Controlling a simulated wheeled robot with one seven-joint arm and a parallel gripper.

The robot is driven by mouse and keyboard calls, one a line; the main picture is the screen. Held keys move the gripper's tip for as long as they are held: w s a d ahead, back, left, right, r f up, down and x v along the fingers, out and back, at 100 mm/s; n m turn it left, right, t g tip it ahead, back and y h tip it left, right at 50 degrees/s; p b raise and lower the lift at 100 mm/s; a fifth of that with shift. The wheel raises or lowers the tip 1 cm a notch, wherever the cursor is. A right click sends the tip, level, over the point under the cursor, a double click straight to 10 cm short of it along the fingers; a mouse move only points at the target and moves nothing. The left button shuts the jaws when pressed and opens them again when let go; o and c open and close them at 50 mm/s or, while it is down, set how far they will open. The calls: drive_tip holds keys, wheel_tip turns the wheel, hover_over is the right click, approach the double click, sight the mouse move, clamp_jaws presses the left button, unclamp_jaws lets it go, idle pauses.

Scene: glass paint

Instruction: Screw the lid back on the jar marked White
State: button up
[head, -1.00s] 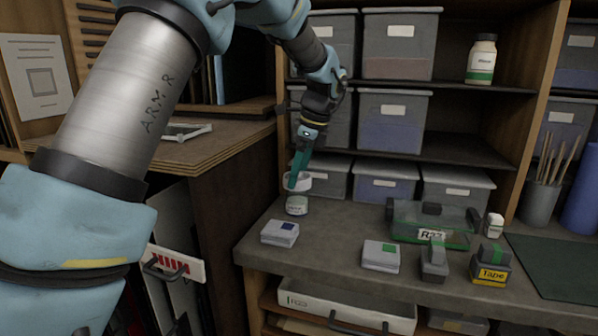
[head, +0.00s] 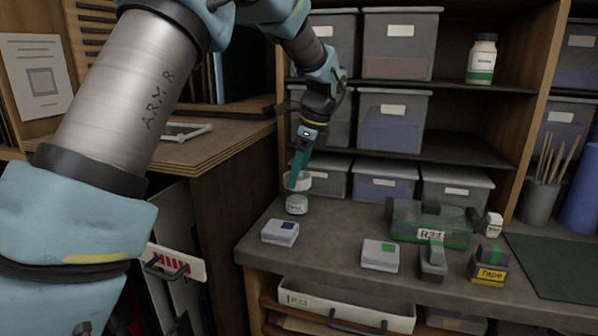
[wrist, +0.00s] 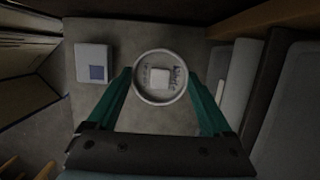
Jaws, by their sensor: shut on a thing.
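My gripper (head: 297,180) reaches down at the left end of the workbench. Its teal fingers are shut on a round white lid (wrist: 160,95), one on each side in the wrist view. The lid's top has dark lettering, partly readable as White, and a small pale square in the middle. In the head view the lid (head: 303,186) is directly above a small pale jar (head: 297,205) standing upright on the bench. I cannot tell whether lid and jar touch. The jar's label is too small to read, and the lid hides the jar in the wrist view.
A white box with a blue square (head: 280,232) lies just in front of the jar. A box with a green square (head: 380,256), a green clear case (head: 432,227) and a tape dispenser (head: 490,266) stand to the right. Grey bins (head: 388,182) stand close behind.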

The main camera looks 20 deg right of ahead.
drive_tip(key=shift+f+p, duration=0.35)
drive_tip(key=shift+f, duration=0.5)
idle(1.6)
drive_tip(key=m+p, duration=0.1)
drive_tip(key=m, duration=0.1)
drive_tip(key=shift+a+r+m+h, duration=0.1)
drive_tip(key=shift+m+h, duration=0.2)
drive_tip(key=shift+s+f+m+t+p, duration=0.15)
drive_tip(key=shift+m+t+p, duration=0.35)
drive_tip(key=shift+m, duration=0.8)
drive_tip(key=shift+h, duration=0.3)
drive_tip(key=shift+a+m+h+p, duration=0.1)
drive_tip(key=shift+m+h+p, duration=0.4)
drive_tip(key=shift+m+p, duration=1.55)
drive_tip(key=shift+m, duration=0.35)
